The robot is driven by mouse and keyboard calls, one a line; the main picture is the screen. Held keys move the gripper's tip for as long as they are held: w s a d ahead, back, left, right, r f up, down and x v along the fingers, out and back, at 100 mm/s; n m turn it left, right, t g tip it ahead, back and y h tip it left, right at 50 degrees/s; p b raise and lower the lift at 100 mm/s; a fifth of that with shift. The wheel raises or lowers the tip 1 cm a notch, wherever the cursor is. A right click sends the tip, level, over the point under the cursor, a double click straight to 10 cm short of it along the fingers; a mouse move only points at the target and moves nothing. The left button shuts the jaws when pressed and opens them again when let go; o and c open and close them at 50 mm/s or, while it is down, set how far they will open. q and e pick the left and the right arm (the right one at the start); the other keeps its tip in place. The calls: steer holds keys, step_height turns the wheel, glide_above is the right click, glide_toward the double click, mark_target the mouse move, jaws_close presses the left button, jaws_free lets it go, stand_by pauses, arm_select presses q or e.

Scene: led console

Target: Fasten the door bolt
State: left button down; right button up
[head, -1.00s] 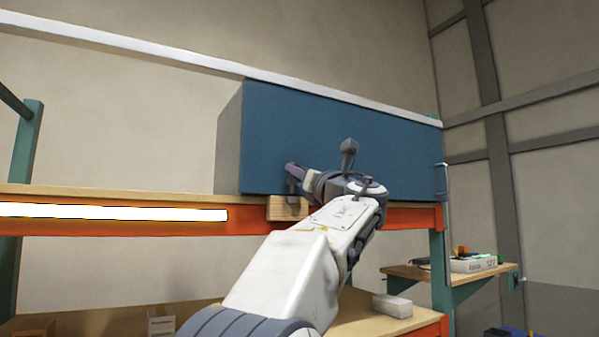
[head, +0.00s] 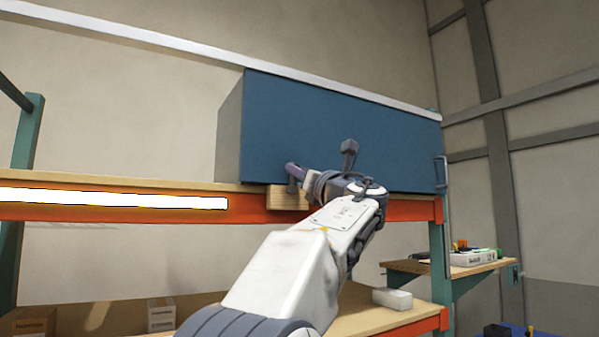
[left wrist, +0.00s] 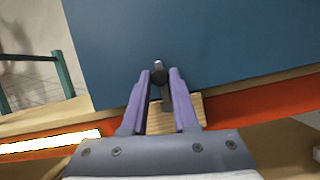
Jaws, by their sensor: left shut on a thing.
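The blue door (head: 340,125) is the front of a wide box on the shelf, and it looks closed. The dark bolt (head: 291,187) is upright at the door's lower left edge, just above a wooden block (head: 288,200) on the shelf front. My left gripper (head: 291,168) is shut on the bolt's upper end, its purple fingers close to the door. In the left wrist view the bolt's dark end (left wrist: 158,71) shows between the fingertips, with the wooden block (left wrist: 160,120) below. How far the bolt's lower end sits in the block is hidden. My right gripper is not in view.
The orange shelf beam (head: 400,212) runs below the box, with a lit strip (head: 110,199) at left. A door handle (head: 441,172) is at the far right edge. A white block (head: 392,298) lies on the lower shelf. A small side table (head: 440,267) holds a power strip.

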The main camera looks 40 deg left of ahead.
arm_select(q)
steer(key=shift+f, duration=0.2)
steer(key=c, duration=0.7)
jaws_free()
steer(key=shift+w, duration=0.1)
steer(key=b+v, duration=0.5)
steer(key=v, duration=0.5)
steer(key=shift+d+f, duration=0.15)
steer(key=shift+d, duration=0.1)
